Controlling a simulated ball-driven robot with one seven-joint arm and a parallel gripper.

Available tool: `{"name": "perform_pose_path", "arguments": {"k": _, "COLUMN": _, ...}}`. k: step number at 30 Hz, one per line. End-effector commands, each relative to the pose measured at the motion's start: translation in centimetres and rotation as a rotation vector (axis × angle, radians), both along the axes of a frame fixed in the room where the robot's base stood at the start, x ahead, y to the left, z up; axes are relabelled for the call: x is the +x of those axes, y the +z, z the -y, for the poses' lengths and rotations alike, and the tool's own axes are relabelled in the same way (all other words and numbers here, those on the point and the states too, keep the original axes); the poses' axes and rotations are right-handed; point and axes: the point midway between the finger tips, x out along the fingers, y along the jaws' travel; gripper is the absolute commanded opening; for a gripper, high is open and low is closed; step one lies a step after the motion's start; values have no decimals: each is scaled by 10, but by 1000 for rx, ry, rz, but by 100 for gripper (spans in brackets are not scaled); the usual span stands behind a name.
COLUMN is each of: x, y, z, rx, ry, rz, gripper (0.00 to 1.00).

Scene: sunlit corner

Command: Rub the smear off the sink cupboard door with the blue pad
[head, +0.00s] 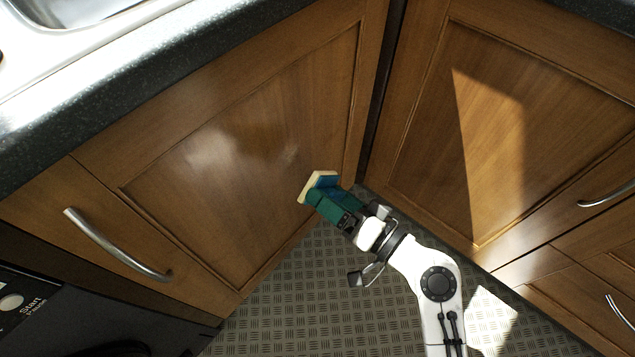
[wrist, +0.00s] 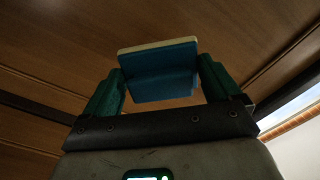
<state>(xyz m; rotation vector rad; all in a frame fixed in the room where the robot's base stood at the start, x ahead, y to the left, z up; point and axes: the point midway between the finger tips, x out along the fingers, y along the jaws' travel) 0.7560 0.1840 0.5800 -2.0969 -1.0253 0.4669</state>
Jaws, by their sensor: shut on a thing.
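My gripper (head: 322,198) has green fingers and is shut on the blue pad (head: 329,181), which has a cream face turned toward the sink cupboard door (head: 200,220). In the wrist view the blue pad (wrist: 160,82) sits between the two fingers of my gripper (wrist: 160,85). The pad is by the lower right part of the wooden door; I cannot tell whether it touches. A pale, hazy smear (head: 208,150) shows on the door's panel, up and left of the pad. A smaller pale patch (head: 290,154) lies nearer the pad; either may be partly glare.
A dark worktop (head: 150,75) with a steel sink (head: 75,10) overhangs the door. A curved metal handle (head: 118,248) sticks out at the door's left. Another cupboard (head: 440,130) meets it at the right corner. Patterned floor (head: 300,310) lies below.

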Motion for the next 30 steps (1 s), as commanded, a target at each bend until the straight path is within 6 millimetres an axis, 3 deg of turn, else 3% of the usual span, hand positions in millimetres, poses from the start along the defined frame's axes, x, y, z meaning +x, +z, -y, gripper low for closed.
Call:
{"name": "perform_pose_path", "arguments": {"k": 16, "x": 30, "y": 1, "z": -38, "rx": -1, "ry": 1, "rz": 1, "gripper": 66}}
{"name": "perform_pose_path", "arguments": {"k": 30, "x": 36, "y": 0, "z": -46, "rx": -1, "ry": 1, "rz": 0, "gripper": 66}}
